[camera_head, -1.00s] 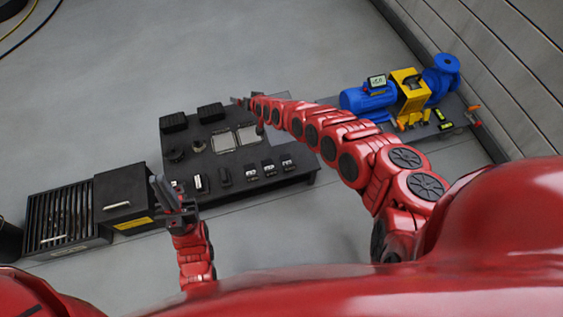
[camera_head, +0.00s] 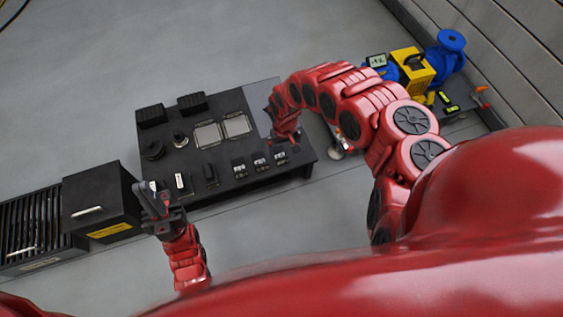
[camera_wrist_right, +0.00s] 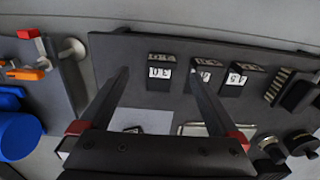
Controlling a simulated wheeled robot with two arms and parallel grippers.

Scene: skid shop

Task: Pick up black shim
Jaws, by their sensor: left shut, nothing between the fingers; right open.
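Three small dark blocks with white number labels stand in a row near the table's front right edge: a left one (camera_head: 239,170), a middle one (camera_head: 260,163) and a right one (camera_head: 280,157). I cannot tell which is the black shim. My right gripper (camera_head: 292,138) is open and empty, above the table near the right block. In the right wrist view its fingers (camera_wrist_right: 160,72) straddle the block labelled 3.0 (camera_wrist_right: 159,77), not visibly touching it. My left gripper (camera_head: 147,190) is shut and empty, at the table's front left corner.
A black cabinet (camera_head: 97,200) stands at left. A blue and yellow pump (camera_head: 413,70) stands at right.

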